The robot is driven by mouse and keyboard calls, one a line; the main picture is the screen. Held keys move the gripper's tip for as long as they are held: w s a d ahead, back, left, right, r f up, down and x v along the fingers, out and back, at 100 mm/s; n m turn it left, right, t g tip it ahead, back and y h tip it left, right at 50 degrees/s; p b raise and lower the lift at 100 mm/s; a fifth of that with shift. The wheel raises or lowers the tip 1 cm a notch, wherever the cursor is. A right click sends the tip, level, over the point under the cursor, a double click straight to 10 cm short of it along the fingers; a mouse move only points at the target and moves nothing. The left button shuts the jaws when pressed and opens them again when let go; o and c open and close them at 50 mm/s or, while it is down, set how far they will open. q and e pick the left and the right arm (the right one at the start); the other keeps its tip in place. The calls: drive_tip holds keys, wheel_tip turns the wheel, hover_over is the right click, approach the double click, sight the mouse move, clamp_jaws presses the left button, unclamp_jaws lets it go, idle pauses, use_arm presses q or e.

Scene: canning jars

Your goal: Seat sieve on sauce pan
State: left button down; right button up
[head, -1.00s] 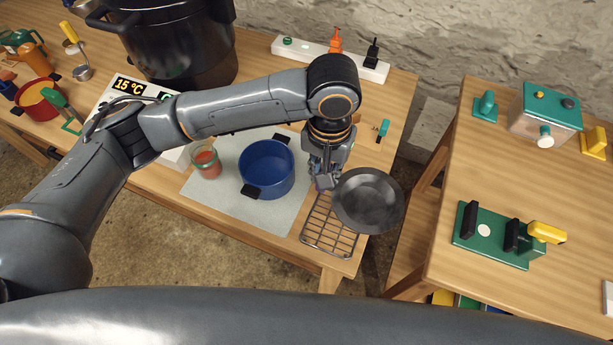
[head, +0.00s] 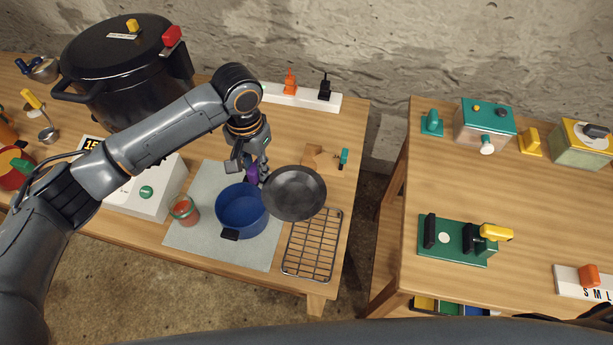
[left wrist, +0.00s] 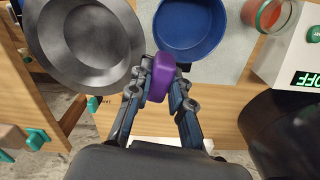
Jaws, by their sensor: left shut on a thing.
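The sieve (head: 293,193) is a dark grey round bowl; it also shows in the left wrist view (left wrist: 84,42). My left gripper (head: 253,174) is shut on its purple handle (left wrist: 160,78). The sieve is held up, right of the blue sauce pan (head: 240,210), and covers part of the pan's right edge in the head view. In the left wrist view the pan (left wrist: 190,25) lies beside the sieve, with the handle overlapping its near rim. The pan stands on a light grey mat (head: 190,240). My right gripper is out of view.
A wire rack (head: 313,245) lies right of the pan. A jar of red sauce (head: 184,210) stands left of it. A white scale (head: 147,190) and a big black canner (head: 125,75) are farther left. A white power strip (head: 305,98) lies behind.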

use_arm(q)
drive_tip(key=w+a+m+p, duration=0.1)
drive_tip(key=w+a+p, duration=0.2)
drive_tip(key=a, duration=1)
drive_tip(key=shift+w+r+m, duration=0.2)
drive_tip(key=shift+w+m, duration=0.1)
drive_tip(key=shift+w, duration=0.35)
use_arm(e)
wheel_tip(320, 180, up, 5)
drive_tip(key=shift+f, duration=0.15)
use_arm(q)
wheel_tip(320, 180, down, 6)
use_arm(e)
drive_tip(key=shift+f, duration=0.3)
use_arm(q)
drive_tip(key=shift+r, duration=0.1)
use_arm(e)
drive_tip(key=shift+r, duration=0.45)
use_arm(q)
drive_tip(key=shift+f+p, duration=0.2)
drive_tip(key=shift+p, duration=0.35)
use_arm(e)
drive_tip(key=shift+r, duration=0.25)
use_arm(q)
drive_tip(key=shift+f+b, duration=0.7)
drive_tip(key=shift+f, duration=1.05)
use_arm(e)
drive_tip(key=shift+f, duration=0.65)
